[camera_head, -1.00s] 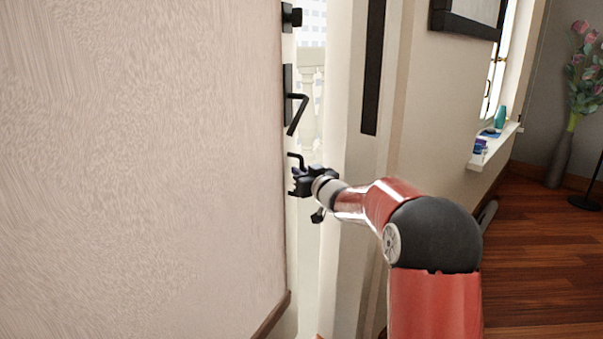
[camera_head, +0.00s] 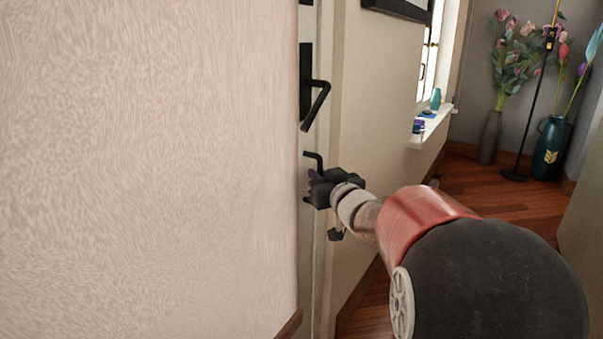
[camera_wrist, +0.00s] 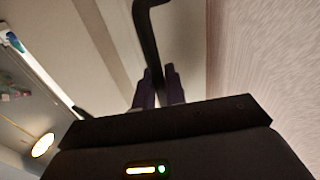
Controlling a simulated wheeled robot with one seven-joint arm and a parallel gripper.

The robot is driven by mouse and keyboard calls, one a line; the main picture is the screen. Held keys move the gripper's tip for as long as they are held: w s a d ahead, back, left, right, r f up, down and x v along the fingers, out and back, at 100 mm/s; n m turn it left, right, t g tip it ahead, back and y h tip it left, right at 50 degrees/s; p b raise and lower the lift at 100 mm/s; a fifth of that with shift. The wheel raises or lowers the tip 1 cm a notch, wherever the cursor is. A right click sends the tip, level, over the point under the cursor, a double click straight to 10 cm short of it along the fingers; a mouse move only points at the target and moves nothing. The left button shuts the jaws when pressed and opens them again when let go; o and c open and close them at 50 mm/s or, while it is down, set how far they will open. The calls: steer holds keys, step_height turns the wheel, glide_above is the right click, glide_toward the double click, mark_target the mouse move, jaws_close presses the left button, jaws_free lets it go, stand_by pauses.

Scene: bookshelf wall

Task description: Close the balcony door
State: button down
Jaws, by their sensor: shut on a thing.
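The balcony door shows nearly edge-on in the head view, so I cannot tell whether it is fully shut. A black lever handle (camera_head: 318,104) on a dark plate (camera_head: 305,82) sits beside the pale textured surface at left. Below it, a thin black bent handle (camera_head: 315,158) rises at my gripper. My gripper (camera_head: 313,188) is at the door's edge, shut on this lower handle. In the wrist view the handle (camera_wrist: 149,38) runs down between my purple-grey fingertips (camera_wrist: 158,85); its lower end is hidden.
The pale textured surface (camera_head: 150,170) fills the left. A windowsill (camera_head: 430,130) with small items juts from the wall at right. Vases (camera_head: 490,137) and a lamp base (camera_head: 514,175) stand farther back. Wooden floor (camera_head: 470,180) is clear between them and my arm.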

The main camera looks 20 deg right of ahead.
steer(key=shift+s+d+f, duration=0.1)
steer(key=shift+s+d, duration=0.3)
steer(key=c, duration=1.8)
jaws_free()
steer(key=shift+s+d, duration=0.1)
steer(key=s, duration=0.7)
steer(key=shift+s, duration=0.4)
